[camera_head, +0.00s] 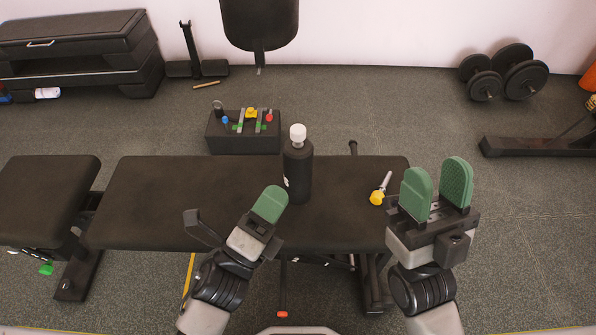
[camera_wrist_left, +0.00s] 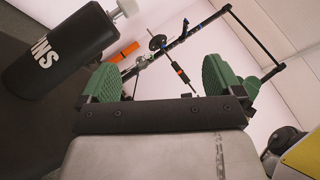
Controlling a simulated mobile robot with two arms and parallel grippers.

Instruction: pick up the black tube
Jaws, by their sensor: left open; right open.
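The black tube (camera_head: 298,172), a dark cylinder with a white cap, stands upright on the padded bench (camera_head: 150,205). In the left wrist view the black tube (camera_wrist_left: 55,50) is at the upper left, tilted in the picture, with white lettering on its side; it lies outside the space between the fingers. My left gripper (camera_head: 236,212) is open and empty, left of and nearer than the tube, one green pad close to its lower side. The left gripper (camera_wrist_left: 160,78) also shows open in its wrist view. My right gripper (camera_head: 436,185) is open and empty at the bench's right end.
A yellow-and-white item (camera_head: 378,196) lies on the bench between the tube and my right gripper. A black box (camera_head: 243,146) with small colourful items is behind the bench. Dumbbells (camera_head: 505,72) are at the back right. The bench left of the tube is clear.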

